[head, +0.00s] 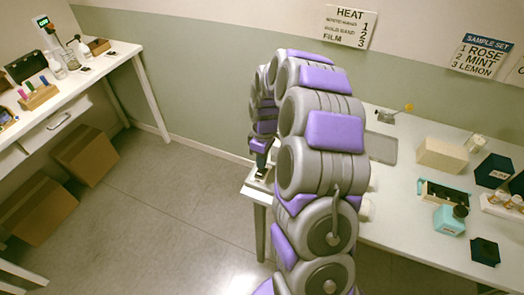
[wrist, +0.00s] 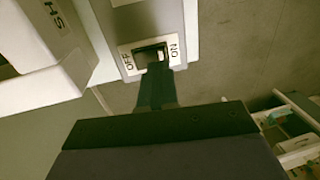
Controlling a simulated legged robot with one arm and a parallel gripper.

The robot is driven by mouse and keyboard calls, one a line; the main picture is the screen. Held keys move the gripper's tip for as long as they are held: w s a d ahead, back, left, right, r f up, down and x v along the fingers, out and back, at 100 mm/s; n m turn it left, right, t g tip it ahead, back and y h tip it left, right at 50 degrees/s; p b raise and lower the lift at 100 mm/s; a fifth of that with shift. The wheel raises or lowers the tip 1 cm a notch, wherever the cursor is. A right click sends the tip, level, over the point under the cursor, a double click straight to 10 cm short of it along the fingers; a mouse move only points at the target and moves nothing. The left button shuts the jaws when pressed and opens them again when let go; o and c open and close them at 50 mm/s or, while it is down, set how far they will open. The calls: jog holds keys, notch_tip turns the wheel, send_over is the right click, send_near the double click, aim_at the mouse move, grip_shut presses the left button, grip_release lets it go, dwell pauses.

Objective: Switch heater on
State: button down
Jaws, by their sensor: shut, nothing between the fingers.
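In the wrist view, a dark rocker switch (wrist: 150,54) sits in a pale plate marked OFF on the left and ON on the right. The plate is on a light grey housing (wrist: 150,20), apparently the heater. My gripper (wrist: 157,70) is shut and empty, its dark fingers pointing up at the switch. The fingertips overlap the lower edge of the switch; I cannot tell whether they touch it. In the head view, my gripper (head: 262,172) is low over the left end of the right-hand table, and the arm hides most of the heater.
The white table (head: 405,215) holds a cream box (head: 441,155), a teal bottle (head: 449,219), dark boxes (head: 493,171) and a grey plate (head: 381,147). A HEAT sign (head: 350,27) hangs behind. Another bench (head: 95,70) stands at left, with open floor (head: 170,200) between.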

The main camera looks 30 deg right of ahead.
aim_at(259, 174)
jog(key=shift+s+a+f+b, duration=0.1)
jog(key=shift+a+f+b, duration=0.15)
jog(key=shift+f, duration=0.6)
jog(key=shift+s+a+f+b, duration=0.15)
jog(key=shift+a+f, duration=0.2)
jog(key=shift+f, duration=0.5)
jog(key=shift+w, duration=0.1)
jog(key=shift+d, duration=0.25)
jog(key=shift+f, duration=0.1)
jog(key=shift+a+f, duration=0.1)
jog(key=shift+a, duration=0.05)
jog(key=shift+w+d+r+p, duration=0.2)
jog(key=shift+w+d+p, duration=0.25)
jog(key=shift+d, duration=0.15)
